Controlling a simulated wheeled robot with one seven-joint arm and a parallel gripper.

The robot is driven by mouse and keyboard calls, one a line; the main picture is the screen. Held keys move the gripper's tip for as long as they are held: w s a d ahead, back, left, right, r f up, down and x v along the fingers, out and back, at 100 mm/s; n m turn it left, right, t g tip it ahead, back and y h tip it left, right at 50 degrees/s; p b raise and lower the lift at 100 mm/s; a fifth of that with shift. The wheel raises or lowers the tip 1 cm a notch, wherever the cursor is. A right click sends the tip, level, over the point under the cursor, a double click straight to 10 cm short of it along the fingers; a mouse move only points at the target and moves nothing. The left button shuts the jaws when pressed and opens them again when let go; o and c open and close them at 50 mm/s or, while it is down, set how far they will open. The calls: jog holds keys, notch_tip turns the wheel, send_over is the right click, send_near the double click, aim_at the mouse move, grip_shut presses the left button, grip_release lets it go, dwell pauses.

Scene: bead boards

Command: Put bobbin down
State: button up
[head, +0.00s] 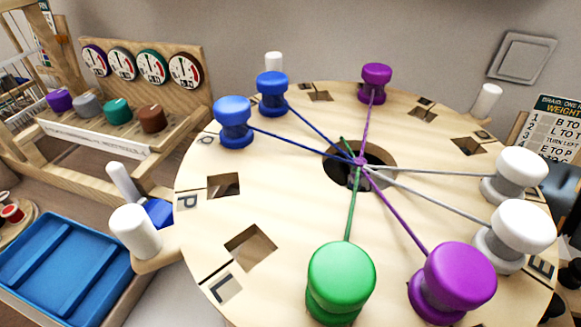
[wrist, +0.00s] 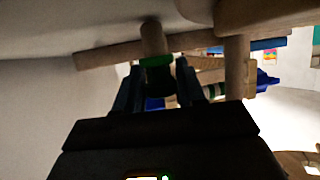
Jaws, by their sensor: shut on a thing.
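The round wooden bead board (head: 290,190) fills the middle of the head view. On its rim sit two blue bobbins (head: 233,122), two purple bobbins (head: 453,283), two white bobbins (head: 515,236) and one green bobbin (head: 340,283). Their threads run to the dark centre hole (head: 366,180). A short green thread also shows at the hole's upper edge. My gripper (wrist: 158,72) shows only in the wrist view, shut on a green-rimmed, dark-bodied bobbin (wrist: 155,62). The lower part of this bobbin is hidden between the fingers.
Several slots around the board are empty, including ones near P (head: 223,186) and L (head: 250,246). White pegs (head: 136,231) stand beside the board. A blue tray (head: 60,262) lies at lower left, with a gauge rack (head: 145,75) behind. Wooden bars (wrist: 100,53) cross the wrist view.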

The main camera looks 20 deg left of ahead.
jog(key=shift+f, duration=0.2)
jog(key=o, duration=1.1)
jog(key=shift+c, duration=0.2)
